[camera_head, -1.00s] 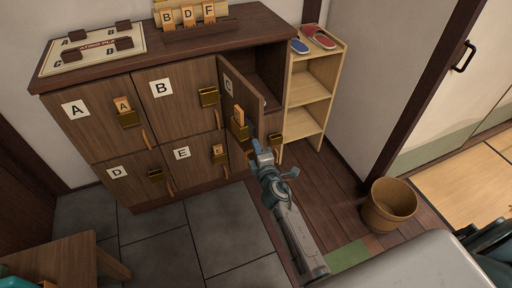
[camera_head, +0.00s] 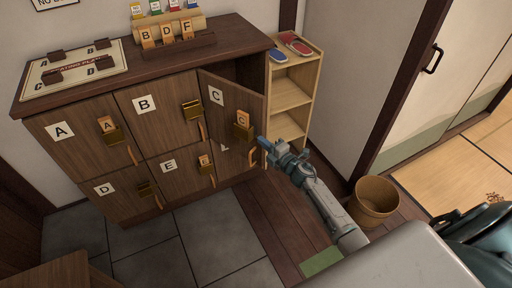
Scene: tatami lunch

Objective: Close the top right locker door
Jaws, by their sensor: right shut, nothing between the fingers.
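The top right locker door (camera_head: 232,112), marked C, stands partly open, hinged on its left. A dark gap shows above it into the locker. Its brass lock holds a wooden C tag (camera_head: 243,121), and a light wooden handle (camera_head: 252,157) sits low near its free edge. My right gripper (camera_head: 264,144) is shut and empty, its blue tip at the outer side of the door's free edge, just above the handle. I cannot tell whether it touches. The lower right locker is mostly hidden behind the open door. My left gripper is not in view.
Closed doors A (camera_head: 80,140), B (camera_head: 160,108), D (camera_head: 122,192) and E (camera_head: 180,170) fill the rest of the cabinet. A pale shelf (camera_head: 290,92) with slippers stands close right. A wooden bucket (camera_head: 374,202) is on the floor. The grey tiles in front are clear.

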